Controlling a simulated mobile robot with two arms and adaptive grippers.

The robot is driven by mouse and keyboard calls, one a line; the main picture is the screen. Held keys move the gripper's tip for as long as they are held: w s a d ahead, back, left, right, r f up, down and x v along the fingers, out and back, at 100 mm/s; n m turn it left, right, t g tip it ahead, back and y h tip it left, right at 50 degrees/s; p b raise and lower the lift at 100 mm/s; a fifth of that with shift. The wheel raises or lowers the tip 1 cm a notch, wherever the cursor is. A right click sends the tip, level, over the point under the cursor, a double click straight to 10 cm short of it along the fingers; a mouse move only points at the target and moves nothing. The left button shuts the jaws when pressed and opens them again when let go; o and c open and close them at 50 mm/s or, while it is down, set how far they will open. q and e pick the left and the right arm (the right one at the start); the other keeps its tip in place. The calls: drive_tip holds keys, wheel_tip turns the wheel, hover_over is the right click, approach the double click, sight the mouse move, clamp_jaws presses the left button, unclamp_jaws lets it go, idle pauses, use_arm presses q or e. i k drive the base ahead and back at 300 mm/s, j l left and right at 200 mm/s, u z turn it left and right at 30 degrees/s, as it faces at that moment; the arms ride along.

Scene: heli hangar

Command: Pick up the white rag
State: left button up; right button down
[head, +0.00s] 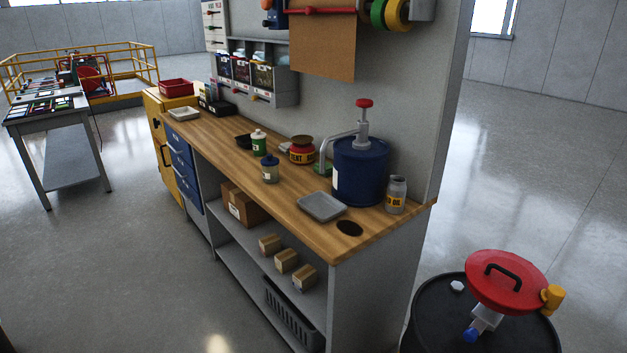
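I cannot make out a white rag for certain. A small pale grey-white item (286,148) lies on the wooden workbench (225,135), partly hidden behind a red and yellow tin (302,150); it is too small to tell whether it is cloth. A small white piece (457,286) sits on top of the black drum (430,310) at the lower right; it looks more like a cap than a rag. Neither of my grippers is in view.
The bench holds a blue pump drum (360,172), a grey tray (321,206), a grey jar (396,195) and a green-and-white bottle (259,143). A red lid (505,281) stands over the black drum. A side table (62,110) is at left. Open floor (130,260) lies before the bench.

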sight(284, 147)
drive_tip(key=i+j+u, duration=0.35)
drive_tip(key=i, duration=0.35)
drive_tip(key=i+j+u, duration=0.35)
drive_tip(key=i, duration=0.4)
drive_tip(key=i+u, duration=0.35)
drive_tip(key=i, duration=0.4)
drive_tip(key=i+j+z, duration=0.1)
drive_tip(key=i+z, duration=0.25)
drive_tip(key=i, duration=0.15)
drive_tip(key=i+j+z, duration=0.35)
drive_tip(key=i, duration=0.15)
drive_tip(key=i+j+z, duration=0.35)
drive_tip(key=i+l, duration=0.05)
drive_tip(key=i, duration=0.05)
